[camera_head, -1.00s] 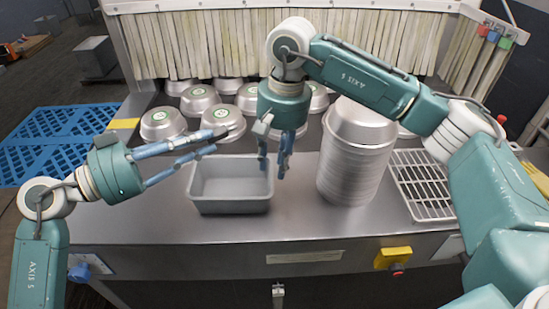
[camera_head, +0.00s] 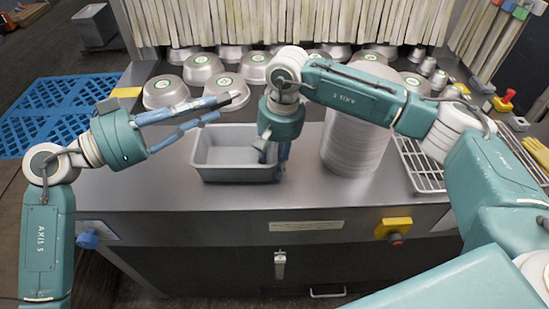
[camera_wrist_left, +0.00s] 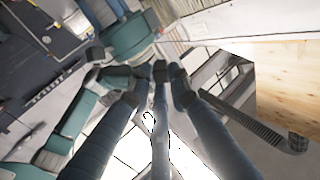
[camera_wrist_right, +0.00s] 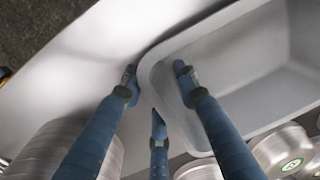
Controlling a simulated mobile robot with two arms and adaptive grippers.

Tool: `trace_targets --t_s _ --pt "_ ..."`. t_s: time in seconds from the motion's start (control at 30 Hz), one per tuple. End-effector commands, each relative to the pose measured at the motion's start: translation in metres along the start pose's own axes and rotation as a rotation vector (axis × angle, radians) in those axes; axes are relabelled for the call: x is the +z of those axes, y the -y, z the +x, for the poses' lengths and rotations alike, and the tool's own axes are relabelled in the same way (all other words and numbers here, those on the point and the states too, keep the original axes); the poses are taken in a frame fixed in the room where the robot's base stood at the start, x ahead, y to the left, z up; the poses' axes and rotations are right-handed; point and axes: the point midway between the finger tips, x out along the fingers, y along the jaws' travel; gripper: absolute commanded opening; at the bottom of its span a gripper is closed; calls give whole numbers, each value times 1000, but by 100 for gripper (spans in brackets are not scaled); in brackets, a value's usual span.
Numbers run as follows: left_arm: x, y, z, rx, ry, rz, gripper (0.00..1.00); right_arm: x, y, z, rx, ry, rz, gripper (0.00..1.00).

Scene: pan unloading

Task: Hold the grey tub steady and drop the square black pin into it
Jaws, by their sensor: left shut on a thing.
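The grey tub (camera_head: 235,174) stands upright on the steel counter and looks empty where I can see in. My left gripper (camera_head: 212,110) is held above and behind the tub's left part. It is shut on what looks like the square black pin (camera_head: 235,97), a small dark piece at its fingertips; the pin is hard to make out in the left wrist view. My right gripper (camera_head: 274,155) is at the tub's right end. In the right wrist view its fingers are apart around the tub's wall (camera_wrist_right: 155,75), one inside and others outside; I cannot tell whether they touch it.
A tall stack of metal pans (camera_head: 352,150) stands just right of my right gripper. A white wire rack (camera_head: 418,165) lies beyond it. Several upturned pans (camera_head: 202,68) fill the back by the strip curtain (camera_head: 270,22). The counter left of the tub (camera_head: 150,185) is clear.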

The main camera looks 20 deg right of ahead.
Motion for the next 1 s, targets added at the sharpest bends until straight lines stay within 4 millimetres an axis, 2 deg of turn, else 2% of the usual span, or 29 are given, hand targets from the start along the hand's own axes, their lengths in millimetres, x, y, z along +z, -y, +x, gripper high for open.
trace_targets --t_s 0.1,0.23,0.27,0.47,0.8,1.0 --pt "0 0 0 0 0 0 0 0 0 0 0 0 0 28" --pt "0 0 0 0 0 0 0 0 0 0 0 0 0 2" --pt "0 0 0 0 0 0 0 0 0 0 0 0 0 0" --pt "2 2 0 0 0 -1 0 0 0 0 -1 0 0 0" --pt "49 42 11 1 0 -4 0 0 0 -1 -1 0 0 0" --pt "69 45 12 0 -1 -4 0 0 0 -1 -1 0 0 0"
